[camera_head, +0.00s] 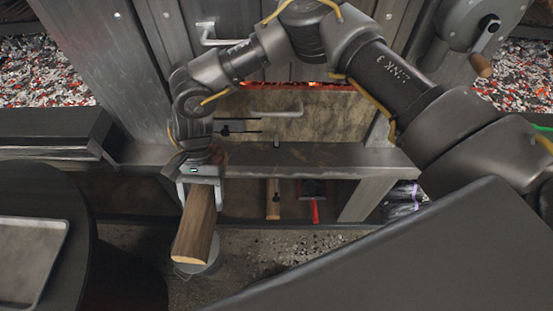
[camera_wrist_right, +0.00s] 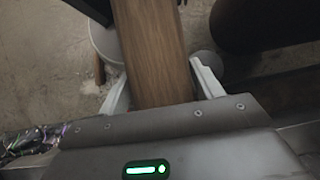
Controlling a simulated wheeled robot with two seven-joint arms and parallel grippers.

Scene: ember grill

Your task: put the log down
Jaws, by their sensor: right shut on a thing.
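A brown wooden log (camera_head: 197,225) with a pale cut end hangs from my right gripper (camera_head: 200,182). The gripper is shut on its upper end, in front of the grill's ledge. In the right wrist view the log (camera_wrist_right: 150,50) runs away from between the two pale fingers (camera_wrist_right: 160,92). The log's near end is hidden by the gripper body. A round grey object (camera_head: 200,262) stands on the floor partly behind and below the log. My left gripper is not in the head view.
A dark round table (camera_head: 60,200) with a metal tray (camera_head: 30,260) is at the left. A shelf under the ledge (camera_head: 300,158) holds a wooden piece (camera_head: 273,198) and a red-handled tool (camera_head: 315,210). Ember beds (camera_head: 40,75) lie on both sides. Floor (camera_head: 260,245) shows below the shelf.

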